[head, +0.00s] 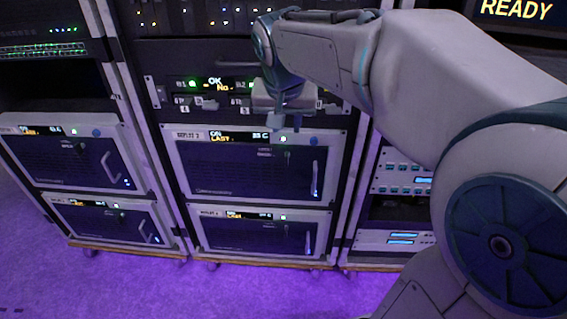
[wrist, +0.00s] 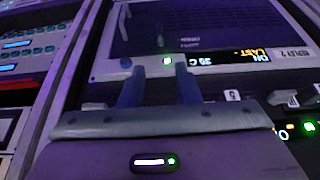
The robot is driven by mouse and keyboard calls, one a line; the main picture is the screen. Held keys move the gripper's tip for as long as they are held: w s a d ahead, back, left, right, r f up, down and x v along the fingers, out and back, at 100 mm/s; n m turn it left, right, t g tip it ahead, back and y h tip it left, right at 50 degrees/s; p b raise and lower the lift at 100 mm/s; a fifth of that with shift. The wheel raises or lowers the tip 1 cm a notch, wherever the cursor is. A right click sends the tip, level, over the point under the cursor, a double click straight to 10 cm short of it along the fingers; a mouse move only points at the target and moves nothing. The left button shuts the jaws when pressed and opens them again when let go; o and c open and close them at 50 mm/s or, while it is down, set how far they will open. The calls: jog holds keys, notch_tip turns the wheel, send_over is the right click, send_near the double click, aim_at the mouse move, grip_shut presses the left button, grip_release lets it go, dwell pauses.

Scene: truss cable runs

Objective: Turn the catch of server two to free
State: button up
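The upper middle server (head: 245,180) is a dark-fronted unit with a pale frame; its label seems to read REPLAY 2. Its small catch (wrist: 160,40) shows in the wrist view on the dark front, beyond the fingertips, with faint lettering beside it. In the head view the catch (head: 289,153) is small, below the green light, and its turn position is unclear. My gripper (head: 284,122) is in front of the server's top edge. In the wrist view my gripper (wrist: 160,72) has its two fingers apart with nothing between them. It does not touch the catch.
A green light (wrist: 167,61) and a display strip (head: 238,135) run along the server's top. A vertical handle (head: 315,174) stands out at its right. Another server (head: 260,237) sits below.

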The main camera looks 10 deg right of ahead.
aim_at(287, 154)
jog(key=b+x, duration=0.5)
jog(key=x, duration=0.9)
jog(key=shift+r+b, duration=0.1)
jog(key=shift+b, duration=0.25)
grip_shut()
